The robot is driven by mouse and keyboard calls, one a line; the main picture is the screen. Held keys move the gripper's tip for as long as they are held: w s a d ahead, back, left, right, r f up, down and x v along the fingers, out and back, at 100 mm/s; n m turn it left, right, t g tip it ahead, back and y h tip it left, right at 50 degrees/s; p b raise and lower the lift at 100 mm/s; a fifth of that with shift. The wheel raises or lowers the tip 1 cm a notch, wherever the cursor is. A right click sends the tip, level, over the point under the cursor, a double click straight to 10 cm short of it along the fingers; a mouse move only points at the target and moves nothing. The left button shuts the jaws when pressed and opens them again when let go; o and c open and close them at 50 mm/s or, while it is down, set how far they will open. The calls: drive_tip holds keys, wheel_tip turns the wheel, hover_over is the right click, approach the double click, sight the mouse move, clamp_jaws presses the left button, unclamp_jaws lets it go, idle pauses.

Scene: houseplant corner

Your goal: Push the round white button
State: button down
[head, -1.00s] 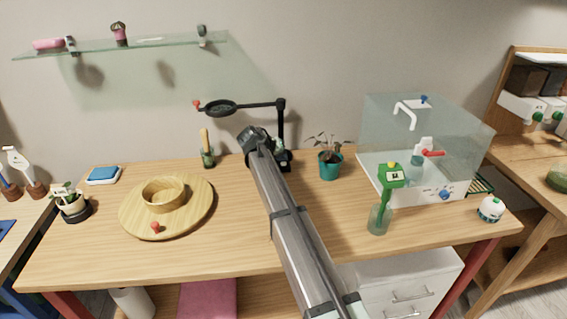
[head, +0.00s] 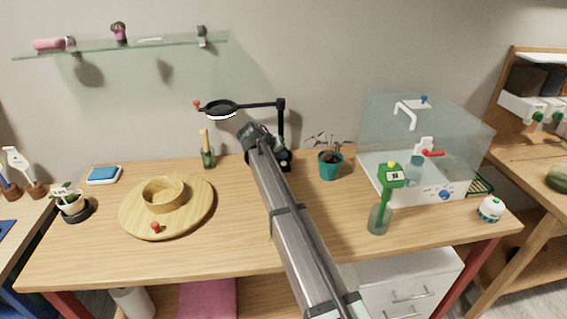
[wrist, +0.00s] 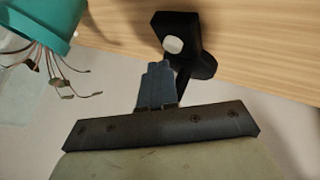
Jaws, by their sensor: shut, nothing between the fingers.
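The round white button (wrist: 173,44) sits on the black base of the magnifier lamp (wrist: 203,62), in the upper middle of the wrist view. My gripper (wrist: 157,66) is shut and empty. Its fingertips are just below the button in the wrist picture, with a small gap between them there. The lamp's round head (head: 221,108) has a bright white ring lit on its underside.
A plant in a teal pot (head: 329,164) stands right of the lamp base, close to my gripper. A jar with a brush (head: 207,155) and a round wooden board (head: 190,216) are to the left. A clear tank (head: 467,150) stands to the right.

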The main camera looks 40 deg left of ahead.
sight(282, 164)
wheel_tip(282, 164, up, 6)
idle(0.9)
idle(3.2)
